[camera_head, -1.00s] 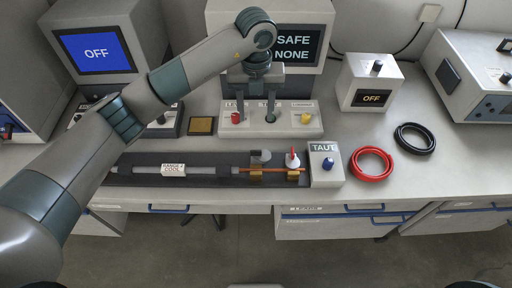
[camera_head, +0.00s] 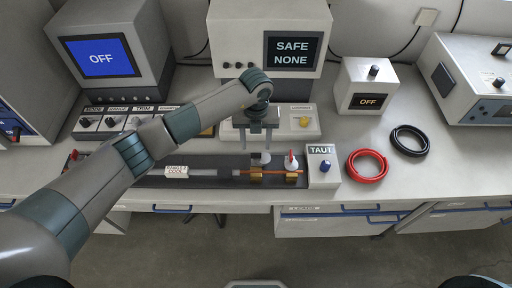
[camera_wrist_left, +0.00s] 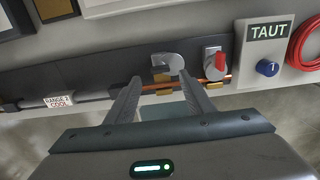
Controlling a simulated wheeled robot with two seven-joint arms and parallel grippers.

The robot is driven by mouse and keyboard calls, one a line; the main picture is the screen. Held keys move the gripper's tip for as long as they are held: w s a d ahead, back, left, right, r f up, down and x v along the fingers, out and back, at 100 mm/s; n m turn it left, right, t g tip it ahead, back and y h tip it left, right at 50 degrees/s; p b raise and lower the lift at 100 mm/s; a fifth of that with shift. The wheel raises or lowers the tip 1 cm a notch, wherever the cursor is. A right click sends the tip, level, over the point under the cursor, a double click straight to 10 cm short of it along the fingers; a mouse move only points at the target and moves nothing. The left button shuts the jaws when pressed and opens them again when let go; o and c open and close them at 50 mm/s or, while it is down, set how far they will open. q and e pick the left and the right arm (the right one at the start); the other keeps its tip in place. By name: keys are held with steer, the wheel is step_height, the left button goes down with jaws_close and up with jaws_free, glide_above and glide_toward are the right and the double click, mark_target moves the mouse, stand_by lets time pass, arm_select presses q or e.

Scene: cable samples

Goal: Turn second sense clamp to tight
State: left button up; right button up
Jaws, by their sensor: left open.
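A copper rod (camera_head: 270,172) lies along the dark rail and passes through two brass clamps. The left clamp has a grey knob (camera_wrist_left: 165,65); in the head view it is partly hidden by my gripper. The right clamp has a pale knob with a red marking (camera_head: 291,161), which also shows in the wrist view (camera_wrist_left: 216,66). My left gripper (camera_head: 257,146) points down over the grey-knobbed clamp. Its fingers (camera_wrist_left: 160,84) are open, apart, with the grey knob just beyond and between the tips, and nothing is held. Contact cannot be told. My right gripper is not in view.
A box marked TAUT with a blue knob (camera_head: 323,166) stands at the rail's right end. Red (camera_head: 367,166) and black (camera_head: 410,140) cable coils lie further right. A light terminal block (camera_head: 308,130) is behind the rail, below the SAFE NONE screen (camera_head: 291,53).

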mark_target(261, 157)
arm_select(q)
steer(key=shift+f+p, duration=0.7)
steer(key=shift+f, duration=2.1)
steer(key=c, duration=1)
